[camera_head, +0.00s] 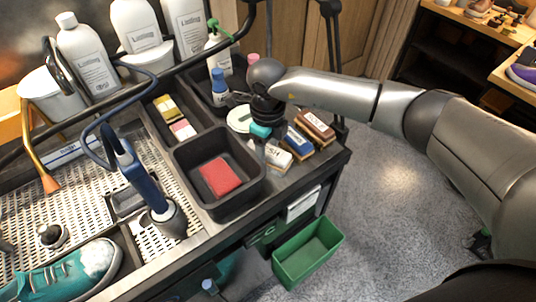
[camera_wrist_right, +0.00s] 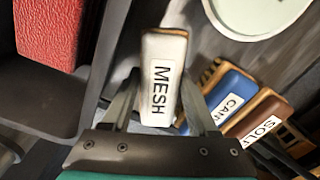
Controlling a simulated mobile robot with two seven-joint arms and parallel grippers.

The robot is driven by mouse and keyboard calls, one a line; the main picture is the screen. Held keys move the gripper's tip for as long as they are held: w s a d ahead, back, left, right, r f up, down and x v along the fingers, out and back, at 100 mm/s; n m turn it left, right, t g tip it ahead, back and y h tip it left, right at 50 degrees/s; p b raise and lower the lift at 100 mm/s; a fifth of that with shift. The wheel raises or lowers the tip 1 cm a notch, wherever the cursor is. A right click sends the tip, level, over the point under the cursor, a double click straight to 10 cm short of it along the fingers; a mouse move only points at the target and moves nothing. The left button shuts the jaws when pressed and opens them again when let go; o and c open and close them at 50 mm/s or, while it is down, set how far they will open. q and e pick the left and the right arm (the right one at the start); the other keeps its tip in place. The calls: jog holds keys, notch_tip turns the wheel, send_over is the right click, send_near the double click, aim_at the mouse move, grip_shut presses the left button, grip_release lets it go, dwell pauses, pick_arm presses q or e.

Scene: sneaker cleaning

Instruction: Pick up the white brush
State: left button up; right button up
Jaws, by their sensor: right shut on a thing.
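The white brush (camera_head: 277,156) lies at the right end of the workbench, beside the black tray with the red block. In the wrist view the white brush (camera_wrist_right: 161,52) has a wooden edge and a label reading MESH. My right gripper (camera_head: 266,146) reaches down over it from the right. In the wrist view my right gripper's fingers (camera_wrist_right: 158,100) stand on either side of the brush and are shut on it. I cannot tell whether the brush is clear of the bench top. My left gripper is not in view.
A blue brush (camera_head: 299,141) and a brown brush (camera_head: 316,124) lie close to its right. A black tray (camera_head: 182,160) with a red block (camera_head: 219,177) is on its left. A round white lid (camera_head: 239,119) lies behind. A green bin (camera_head: 306,254) stands below the bench edge.

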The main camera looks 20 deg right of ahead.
aim_at(268, 149)
grip_shut()
jog(key=shift+r, duration=0.1)
notch_tip(268, 149, up, 20)
jog(key=shift+p, duration=0.4)
jog(key=o, duration=0.6)
grip_release()
jog(key=c, duration=0.6)
